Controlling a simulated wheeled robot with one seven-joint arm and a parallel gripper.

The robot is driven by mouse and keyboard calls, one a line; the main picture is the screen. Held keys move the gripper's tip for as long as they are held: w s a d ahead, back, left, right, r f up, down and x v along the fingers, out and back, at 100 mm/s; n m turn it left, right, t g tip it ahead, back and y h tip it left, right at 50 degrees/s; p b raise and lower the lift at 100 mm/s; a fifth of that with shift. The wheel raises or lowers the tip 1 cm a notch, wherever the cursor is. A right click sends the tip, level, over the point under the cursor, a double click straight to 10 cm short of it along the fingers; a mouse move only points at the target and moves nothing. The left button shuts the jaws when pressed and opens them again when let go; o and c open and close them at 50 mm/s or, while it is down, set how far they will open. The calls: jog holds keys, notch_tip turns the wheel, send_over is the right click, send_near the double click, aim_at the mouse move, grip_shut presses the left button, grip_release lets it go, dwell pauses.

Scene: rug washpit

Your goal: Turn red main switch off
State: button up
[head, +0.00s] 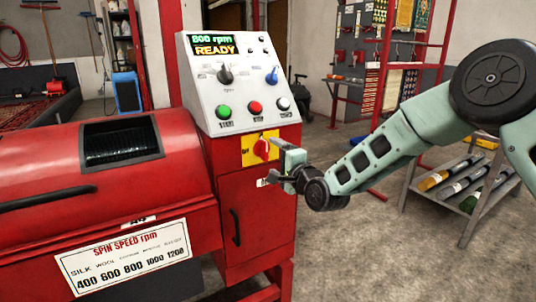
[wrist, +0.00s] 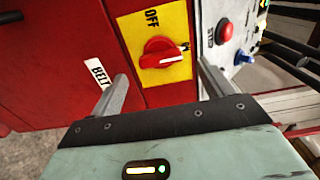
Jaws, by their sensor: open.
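The red main switch (head: 262,150) is a rotary knob on a yellow plate (head: 248,158) at the front of the machine's control column. In the wrist view the red knob (wrist: 158,53) shows a raised bar across it. The word OFF stands on the yellow plate (wrist: 178,20) above the knob there; a dark mark is at the knob's right, partly hidden. My gripper (head: 281,165) is just right of the switch in the head view. In the wrist view my gripper (wrist: 163,72) is open and empty, its fingers on either side of the knob's line, apart from it.
The sloped panel (head: 240,88) above carries a display reading 800 rpm READY, dials, and green, red and white buttons. A red door with a black handle (head: 235,227) is below. A grey rack with rolls (head: 460,185) stands at the right; floor between is clear.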

aim_at(267, 152)
jog(key=shift+x, duration=2.45)
jog(key=c, duration=1)
